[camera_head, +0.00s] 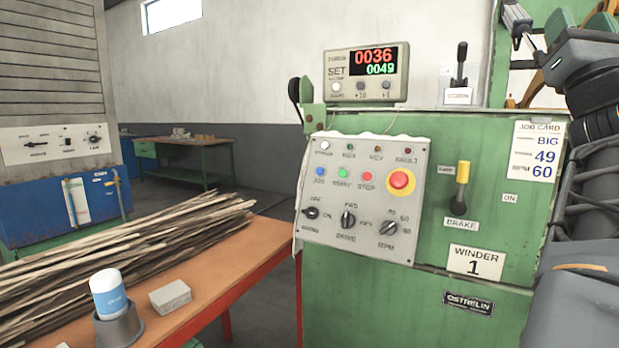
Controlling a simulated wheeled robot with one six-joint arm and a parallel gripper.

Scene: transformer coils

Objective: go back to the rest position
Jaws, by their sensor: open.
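My gripper (520,28) is at the upper right, partly cut off by the picture's edge. What shows of it is open, with nothing seen in it. It is above and to the right of the green winder cabinet (340,305), apart from the lever on top. My dark arm fills the right edge. The grey control panel (335,190) has a red stop button (401,181), coloured buttons and several knobs. The turns counter (366,74) reads 0036 in red over 0049 in green.
A job card (536,150) reads BIG, 49, 60. A black-handled lever (459,70) stands on the cabinet. At left, an orange bench (240,270) bears wooden strips (130,245), a white-and-blue bottle (110,293) in a grey holder and a grey block (170,297). Floor behind is partly clear.

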